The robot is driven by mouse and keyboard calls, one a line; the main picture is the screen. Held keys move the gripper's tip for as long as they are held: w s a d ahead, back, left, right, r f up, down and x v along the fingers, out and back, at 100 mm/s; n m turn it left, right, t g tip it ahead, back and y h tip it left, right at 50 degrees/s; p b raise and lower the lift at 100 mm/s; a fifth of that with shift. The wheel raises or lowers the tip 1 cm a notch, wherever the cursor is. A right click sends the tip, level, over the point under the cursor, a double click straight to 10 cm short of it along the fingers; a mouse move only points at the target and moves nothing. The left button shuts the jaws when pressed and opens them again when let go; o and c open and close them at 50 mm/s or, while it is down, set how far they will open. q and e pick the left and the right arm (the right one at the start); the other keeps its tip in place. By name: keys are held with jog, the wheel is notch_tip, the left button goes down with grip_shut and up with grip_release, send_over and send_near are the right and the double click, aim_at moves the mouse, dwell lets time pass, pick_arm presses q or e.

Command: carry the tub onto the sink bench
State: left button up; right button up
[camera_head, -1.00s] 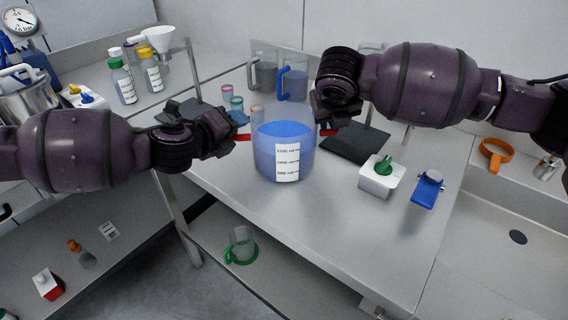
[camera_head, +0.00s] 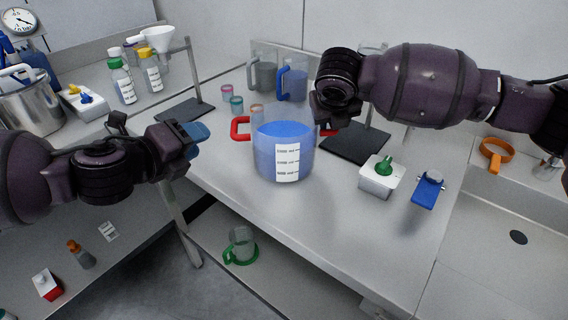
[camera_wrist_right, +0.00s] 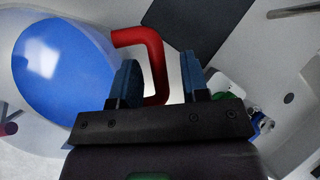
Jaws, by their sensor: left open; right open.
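The tub (camera_head: 265,155) is clear with blue liquid, a white label and red handles. It stands upright on the metal bench (camera_head: 300,225). My left gripper (camera_head: 193,139) is open and empty, apart from the left red handle (camera_head: 240,128). My right gripper (camera_wrist_right: 161,82) is open, with the right red handle (camera_wrist_right: 156,62) between its fingers; the liquid (camera_wrist_right: 62,70) shows beside it. In the head view the right arm partly hides that handle. The sink bench (camera_head: 470,255) is at the right, with a drain in its basin.
A white box with a green knob (camera_head: 381,178) and a blue clamp-like item (camera_head: 428,190) lie right of the tub. Jugs (camera_head: 292,83) and small cups stand behind it. An orange ring-shaped item (camera_head: 496,154) lies by the sink. The bench front is clear.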

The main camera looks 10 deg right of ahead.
jog(key=shift+s+r, duration=0.1)
jog(key=shift+r, duration=0.15)
jog(key=v, duration=1.1)
jog(key=shift+s+r, duration=0.15)
jog(key=shift+s, duration=0.05)
jog(key=shift+a, duration=0.15)
